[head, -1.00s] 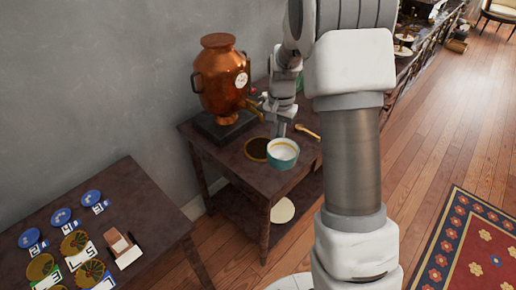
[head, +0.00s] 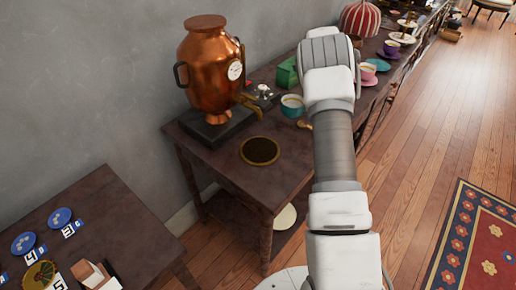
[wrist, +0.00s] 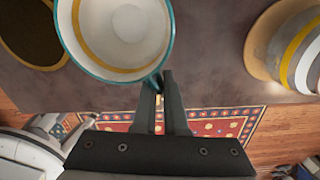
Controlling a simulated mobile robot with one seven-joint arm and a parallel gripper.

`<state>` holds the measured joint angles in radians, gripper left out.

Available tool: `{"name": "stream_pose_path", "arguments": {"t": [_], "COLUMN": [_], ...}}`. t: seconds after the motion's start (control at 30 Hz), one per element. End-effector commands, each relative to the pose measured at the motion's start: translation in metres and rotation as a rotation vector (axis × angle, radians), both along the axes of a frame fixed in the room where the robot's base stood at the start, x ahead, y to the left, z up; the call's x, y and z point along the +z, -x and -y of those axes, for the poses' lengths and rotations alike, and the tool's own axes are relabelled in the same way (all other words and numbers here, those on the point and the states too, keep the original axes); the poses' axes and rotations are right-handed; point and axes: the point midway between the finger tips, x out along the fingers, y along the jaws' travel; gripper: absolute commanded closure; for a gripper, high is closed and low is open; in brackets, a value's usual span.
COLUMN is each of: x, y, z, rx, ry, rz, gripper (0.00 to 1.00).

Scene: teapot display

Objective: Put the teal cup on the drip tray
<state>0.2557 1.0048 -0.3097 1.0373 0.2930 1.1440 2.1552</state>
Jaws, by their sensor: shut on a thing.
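The teal cup (head: 292,105) has a white inside with a gold band. In the wrist view the cup (wrist: 125,35) fills the top middle, and its inside faces the camera. My gripper (wrist: 162,82) is shut on the cup's near side, at its handle. In the head view my arm hides the gripper. The drip tray (head: 260,150) is a dark round disc with a gold rim, bare on top, on the small table. It also shows at the upper left of the wrist view (wrist: 22,40). The cup is to the right of the tray, apart from it.
A copper urn (head: 208,75) stands behind the tray, its spout reaching right. A green box (head: 287,72) and a striped red lampshade (head: 361,19) are farther back. A striped round object (wrist: 295,50) is right of the cup. A lower table (head: 100,215) holds blue discs.

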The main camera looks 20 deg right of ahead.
Motion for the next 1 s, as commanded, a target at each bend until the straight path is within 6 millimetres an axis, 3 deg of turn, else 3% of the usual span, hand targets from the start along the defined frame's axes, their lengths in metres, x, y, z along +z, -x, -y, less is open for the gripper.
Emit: {"name": "stream_pose_path", "arguments": {"t": [0.17,0.33,1.0], "x": [-0.003,-0.003,-0.003], "y": [0.002,0.015,0.085], "z": [-0.002,-0.022,-0.128], "rx": [-0.050,-0.048,-0.043], "ry": [0.000,0.000,0.001], "rz": [0.001,0.000,0.001], "gripper": [1.00,1.00,1.00]}}
